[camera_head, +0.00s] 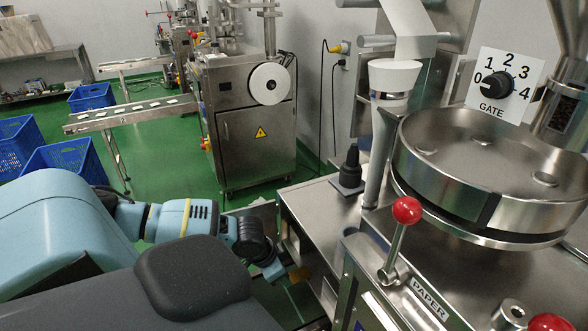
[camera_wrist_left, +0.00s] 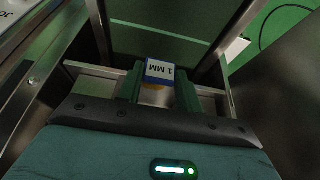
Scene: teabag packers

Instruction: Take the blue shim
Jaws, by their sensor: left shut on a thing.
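The blue shim (camera_wrist_left: 159,70) shows in the left wrist view as a small block with blue edges and a white face marked "1 MM", upside down in the picture. My left gripper (camera_wrist_left: 159,88) is shut on it, with one dark green finger on each side. In the head view, my left gripper (camera_head: 280,272) is low beside the front machine's cabinet, partly hidden by my own arm. I cannot make out the shim clearly there. My right gripper is not in view.
Metal rails (camera_wrist_left: 218,92) stand close around my left gripper in the left wrist view. In the head view, a red-knobbed lever (camera_head: 406,210) and a round steel bowl (camera_head: 480,205) are to the right. Green floor (camera_head: 180,150) is open behind.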

